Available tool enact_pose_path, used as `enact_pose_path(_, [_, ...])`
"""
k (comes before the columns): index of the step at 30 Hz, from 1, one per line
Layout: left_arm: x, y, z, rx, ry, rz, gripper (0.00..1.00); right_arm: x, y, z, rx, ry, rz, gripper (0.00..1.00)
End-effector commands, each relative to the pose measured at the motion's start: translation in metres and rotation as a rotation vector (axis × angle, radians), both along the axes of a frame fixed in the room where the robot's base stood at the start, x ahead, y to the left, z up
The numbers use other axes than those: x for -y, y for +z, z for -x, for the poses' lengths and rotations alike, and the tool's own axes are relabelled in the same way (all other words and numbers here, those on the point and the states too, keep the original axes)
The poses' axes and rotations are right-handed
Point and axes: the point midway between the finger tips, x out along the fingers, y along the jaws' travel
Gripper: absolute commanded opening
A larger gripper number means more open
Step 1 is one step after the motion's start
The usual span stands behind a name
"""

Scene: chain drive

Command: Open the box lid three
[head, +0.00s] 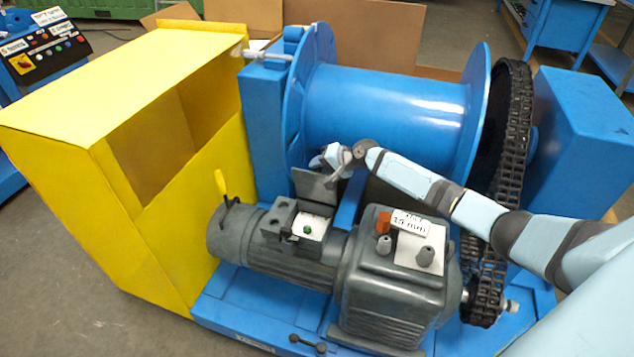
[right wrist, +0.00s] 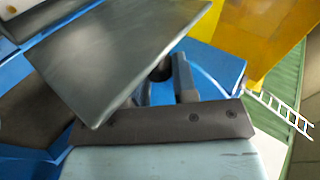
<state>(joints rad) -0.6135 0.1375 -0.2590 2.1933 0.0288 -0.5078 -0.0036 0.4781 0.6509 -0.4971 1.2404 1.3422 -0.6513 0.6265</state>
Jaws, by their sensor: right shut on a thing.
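The box lid (head: 315,187) is a flat grey plate standing raised at the back edge of the small terminal box (head: 277,220) on the grey motor (head: 290,265). The box is open on top, with a white inside and a green spot visible. My right gripper (head: 340,163) is at the lid's upper right edge, shut on it. In the right wrist view the lid (right wrist: 120,50) fills the upper left, and my right gripper's fingers (right wrist: 163,82) are partly hidden behind it. My left gripper is not in view.
A large blue drum (head: 385,110) stands behind the motor, with a black chain (head: 515,130) at its right. A grey gearbox (head: 400,285) stands right of the box. A yellow housing (head: 130,240) with a yellow-handled lever (head: 220,183) beside it is on the left.

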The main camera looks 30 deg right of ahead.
Motion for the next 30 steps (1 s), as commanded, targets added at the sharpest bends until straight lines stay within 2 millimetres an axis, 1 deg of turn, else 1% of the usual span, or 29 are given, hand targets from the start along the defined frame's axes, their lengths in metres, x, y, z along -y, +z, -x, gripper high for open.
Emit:
enact_pose_path(1, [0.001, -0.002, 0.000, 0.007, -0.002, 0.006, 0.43, 0.004, -0.004, -0.003, -0.018, -0.002, -0.022, 0.00])
enact_pose_path(10, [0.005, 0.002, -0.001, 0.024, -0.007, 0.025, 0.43, 0.015, -0.004, -0.013, -0.018, -0.002, -0.020, 0.00])
enact_pose_path(26, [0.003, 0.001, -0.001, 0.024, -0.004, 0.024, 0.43, 0.018, -0.004, -0.014, -0.017, -0.003, -0.017, 0.00])
enact_pose_path(27, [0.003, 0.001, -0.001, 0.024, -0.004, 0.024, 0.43, 0.018, -0.004, -0.014, -0.017, -0.003, -0.017, 0.35])
enact_pose_path(28, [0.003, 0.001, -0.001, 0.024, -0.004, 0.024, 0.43, 0.018, -0.004, -0.014, -0.017, -0.003, -0.017, 0.37])
enact_pose_path(30, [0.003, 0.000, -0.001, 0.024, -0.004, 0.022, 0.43, 0.018, -0.004, -0.014, -0.017, -0.003, -0.019, 0.37])
